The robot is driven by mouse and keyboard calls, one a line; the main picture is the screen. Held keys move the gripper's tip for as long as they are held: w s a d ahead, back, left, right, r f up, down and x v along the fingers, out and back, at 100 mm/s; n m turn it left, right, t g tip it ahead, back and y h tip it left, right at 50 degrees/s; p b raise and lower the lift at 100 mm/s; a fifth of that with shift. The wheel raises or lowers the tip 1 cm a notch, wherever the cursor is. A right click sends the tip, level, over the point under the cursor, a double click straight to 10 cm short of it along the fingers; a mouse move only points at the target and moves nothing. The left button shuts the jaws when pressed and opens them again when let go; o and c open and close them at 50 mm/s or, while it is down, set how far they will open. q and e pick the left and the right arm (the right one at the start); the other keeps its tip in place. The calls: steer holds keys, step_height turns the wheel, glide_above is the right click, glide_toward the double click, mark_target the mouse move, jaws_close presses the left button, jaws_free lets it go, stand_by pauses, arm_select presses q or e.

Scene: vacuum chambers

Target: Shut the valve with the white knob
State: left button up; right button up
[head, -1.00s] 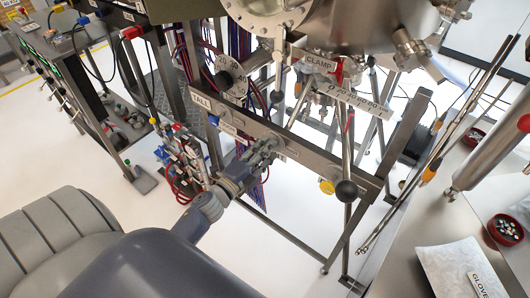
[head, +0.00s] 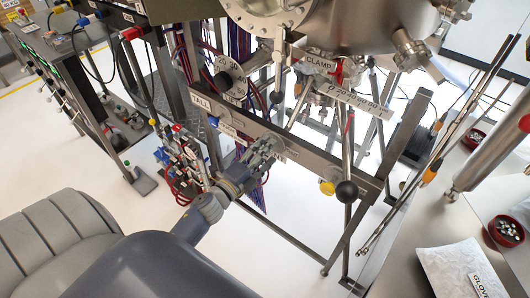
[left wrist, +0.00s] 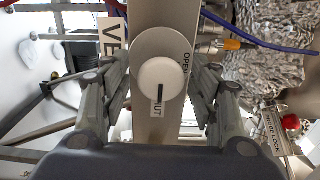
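The white knob (left wrist: 161,79) is round and sits on a grey disc on a metal bar, in the middle of the left wrist view. A dark mark on it points down to the SHUT label (left wrist: 157,105); the OPEN label (left wrist: 187,66) is to its right. My left gripper (left wrist: 161,84) is open, with its fingers on either side of the knob. I cannot tell whether they touch it. In the head view my left gripper (head: 265,150) is at the front bar (head: 320,163), and its fingers hide the knob. My right gripper is not in view.
A dark knob (head: 222,82) and a scale plate are above left, and the steel chamber (head: 350,25) is above. A bench (head: 430,225) lies at the right. Cables hang behind the bar.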

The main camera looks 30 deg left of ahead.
arm_select(q)
steer(key=shift+s, duration=0.15)
steer(key=s+a, duration=0.1)
steer(key=s, duration=1)
steer(key=shift+s, duration=0.35)
